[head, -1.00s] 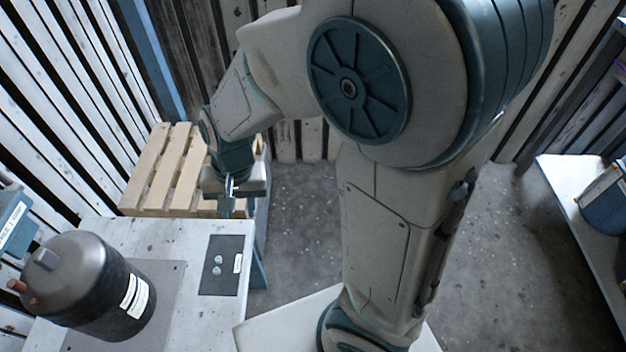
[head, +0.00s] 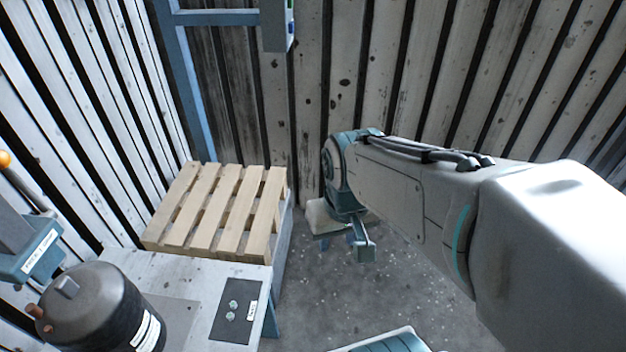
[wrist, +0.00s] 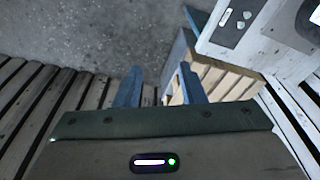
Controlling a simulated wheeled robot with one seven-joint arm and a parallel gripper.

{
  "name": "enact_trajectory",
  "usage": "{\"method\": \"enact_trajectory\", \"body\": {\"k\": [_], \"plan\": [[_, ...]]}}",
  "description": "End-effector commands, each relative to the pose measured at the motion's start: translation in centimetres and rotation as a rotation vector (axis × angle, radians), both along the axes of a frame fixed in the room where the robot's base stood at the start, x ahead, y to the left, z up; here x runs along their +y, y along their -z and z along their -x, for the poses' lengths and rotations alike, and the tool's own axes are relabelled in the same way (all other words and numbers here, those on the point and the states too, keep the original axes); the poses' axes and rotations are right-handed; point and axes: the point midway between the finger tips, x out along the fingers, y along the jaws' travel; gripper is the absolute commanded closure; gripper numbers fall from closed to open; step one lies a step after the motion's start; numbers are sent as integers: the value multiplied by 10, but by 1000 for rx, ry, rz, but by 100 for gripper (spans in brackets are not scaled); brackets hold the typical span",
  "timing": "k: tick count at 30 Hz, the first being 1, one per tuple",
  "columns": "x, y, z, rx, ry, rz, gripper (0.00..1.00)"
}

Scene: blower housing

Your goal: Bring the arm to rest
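My arm reaches in from the right of the head view, clear of the table and the pallet. My gripper (head: 350,243) hangs over the bare floor to the right of the wooden pallet. In the wrist view my gripper (wrist: 160,84) shows two blue fingers standing apart with nothing between them. It is open and empty, and it touches nothing that I can see.
A slatted wooden pallet (head: 215,208) stands at the back left. In front of it is a white table (head: 190,268) with a dark cylindrical housing (head: 95,312) and a dark panel (head: 237,311). Slatted walls (head: 330,90) enclose the corner. Grey floor (head: 310,290) is free below the gripper.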

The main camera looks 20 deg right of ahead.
Motion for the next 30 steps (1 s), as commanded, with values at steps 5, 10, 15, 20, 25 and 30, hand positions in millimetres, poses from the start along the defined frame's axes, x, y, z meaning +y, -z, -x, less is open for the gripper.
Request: {"method": "enact_trajectory", "body": {"k": [5, 10, 15, 20, 25, 30], "plan": [[0, -6, 0, -2, 1, -1, 64], [1, -33, -1, -15, -2, 0, 64], [3, -79, -2, -39, -5, 3, 64], [4, -127, -3, -67, -9, 5, 64], [5, -167, -2, -89, -1, 5, 64], [5, -173, -1, -92, 3, 4, 64]]}}
